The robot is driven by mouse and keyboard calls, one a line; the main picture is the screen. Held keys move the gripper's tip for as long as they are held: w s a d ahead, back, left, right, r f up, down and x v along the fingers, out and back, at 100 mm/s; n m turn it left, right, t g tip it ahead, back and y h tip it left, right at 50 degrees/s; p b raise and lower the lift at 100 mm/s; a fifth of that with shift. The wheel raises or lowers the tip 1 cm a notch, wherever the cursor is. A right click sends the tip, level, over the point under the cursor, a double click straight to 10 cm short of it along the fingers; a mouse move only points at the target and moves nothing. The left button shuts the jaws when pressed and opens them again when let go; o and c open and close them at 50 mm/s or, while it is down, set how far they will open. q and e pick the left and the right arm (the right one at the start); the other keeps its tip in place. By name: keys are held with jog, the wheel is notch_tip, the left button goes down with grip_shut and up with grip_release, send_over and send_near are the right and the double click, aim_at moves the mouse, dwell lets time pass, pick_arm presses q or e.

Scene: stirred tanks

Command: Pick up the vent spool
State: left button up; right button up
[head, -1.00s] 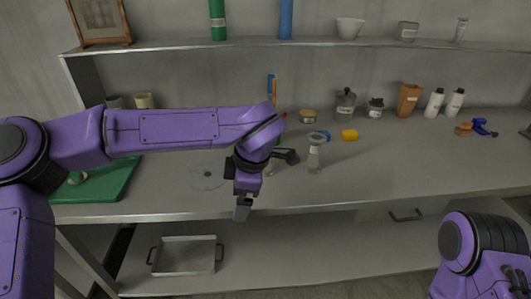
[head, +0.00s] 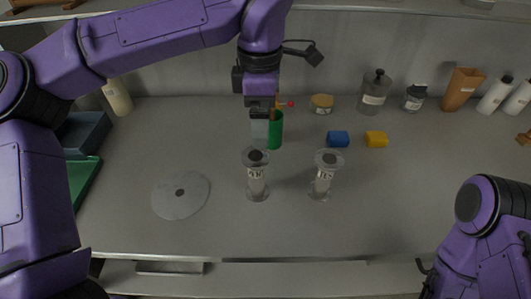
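Two clear, spool-shaped pieces with dark centres and small labels stand upright on the grey bench. One is the left spool (head: 257,187), the other the right spool (head: 323,181). The labels are too small to read surely, so I cannot tell which is the vent spool. My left gripper (head: 259,143) points down, just above and behind the left spool's top in the picture. It holds neither spool, and the gap between its fingers does not show. My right arm is at the lower right, its fingers out of view.
A flat grey disc (head: 181,196) lies to the left. Behind the spools are a green cup (head: 275,132), a blue block (head: 338,139) and a yellow block (head: 376,139). Jars and bottles line the back. The bench front right of the spools is clear.

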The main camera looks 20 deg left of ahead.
aim_at(255, 155)
pick_arm(q)
jog(key=f, duration=0.1)
jog(key=s+f, duration=0.1)
jog(key=f, duration=0.1)
jog(key=s+f, duration=0.1)
jog(key=shift+a+f, duration=0.1)
jog(key=shift+f, duration=0.05)
jog(key=f, duration=0.3)
jog(key=f+p, duration=0.1)
jog(key=f, duration=0.1)
jog(key=shift+w+a+f, duration=0.2)
jog(key=shift+a+f, duration=0.05)
jog(key=shift+a, duration=0.1)
jog(key=shift+s+f, duration=0.1)
jog(key=shift+f, duration=0.05)
jog(key=shift+s, duration=0.1)
jog(key=c, duration=1.5)
